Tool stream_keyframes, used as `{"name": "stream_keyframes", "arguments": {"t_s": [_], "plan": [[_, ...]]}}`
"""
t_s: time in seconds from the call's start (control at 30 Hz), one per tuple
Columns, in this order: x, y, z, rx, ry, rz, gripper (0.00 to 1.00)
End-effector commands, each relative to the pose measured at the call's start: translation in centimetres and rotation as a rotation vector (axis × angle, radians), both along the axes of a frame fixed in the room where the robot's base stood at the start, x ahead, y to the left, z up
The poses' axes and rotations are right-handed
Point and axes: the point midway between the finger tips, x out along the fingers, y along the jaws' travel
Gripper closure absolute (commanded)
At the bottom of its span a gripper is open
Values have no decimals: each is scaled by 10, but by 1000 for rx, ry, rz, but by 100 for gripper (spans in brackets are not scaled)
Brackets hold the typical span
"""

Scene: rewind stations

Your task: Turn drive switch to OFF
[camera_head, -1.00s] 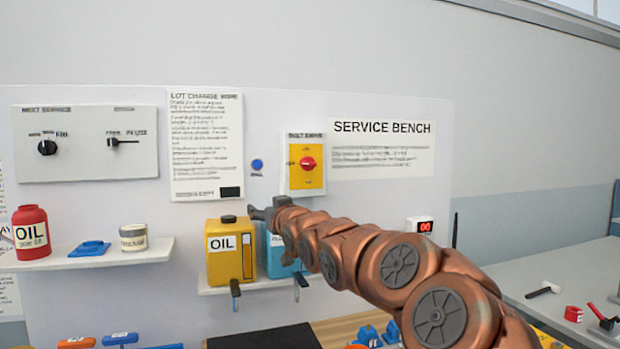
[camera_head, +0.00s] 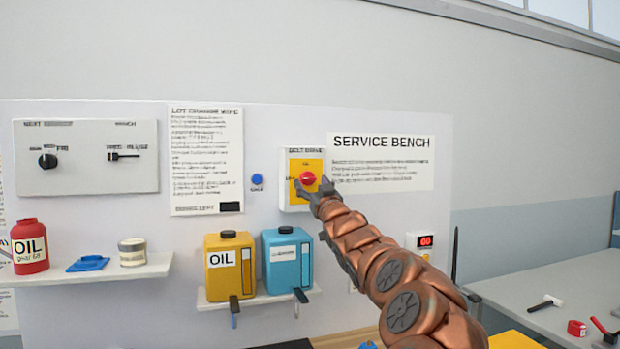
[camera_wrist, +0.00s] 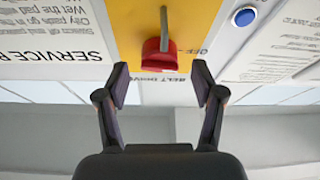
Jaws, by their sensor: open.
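The drive switch is a red knob (camera_head: 307,178) on a yellow plate (camera_head: 318,168) in a white box labelled "BELT DRIVE", on the wall panel. In the wrist view the red knob (camera_wrist: 158,58) is near the top centre, with a grey bar across it and an "OFF" mark on the plate to its right. My gripper (camera_head: 314,188) is at the lower part of the switch box. In the wrist view my gripper (camera_wrist: 163,84) is open, its two fingers apart below the knob with nothing between them. I cannot tell whether a finger touches the switch.
A blue button (camera_head: 257,180) is left of the switch box. A yellow oil can (camera_head: 229,283) and a blue can (camera_head: 286,270) stand on a shelf below. A sign (camera_head: 381,162) is to the right. The wall above is clear.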

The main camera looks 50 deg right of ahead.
Motion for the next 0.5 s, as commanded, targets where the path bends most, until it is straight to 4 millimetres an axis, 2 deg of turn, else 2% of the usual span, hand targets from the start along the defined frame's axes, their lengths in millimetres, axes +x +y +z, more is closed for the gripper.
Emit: {"name": "stream_keyframes", "arguments": {"t_s": [0.2, 0.5], "plan": [[12, -7, 7, -1, 0, -1, 32], [17, -8, 8, 1, 0, 0, 32]]}}
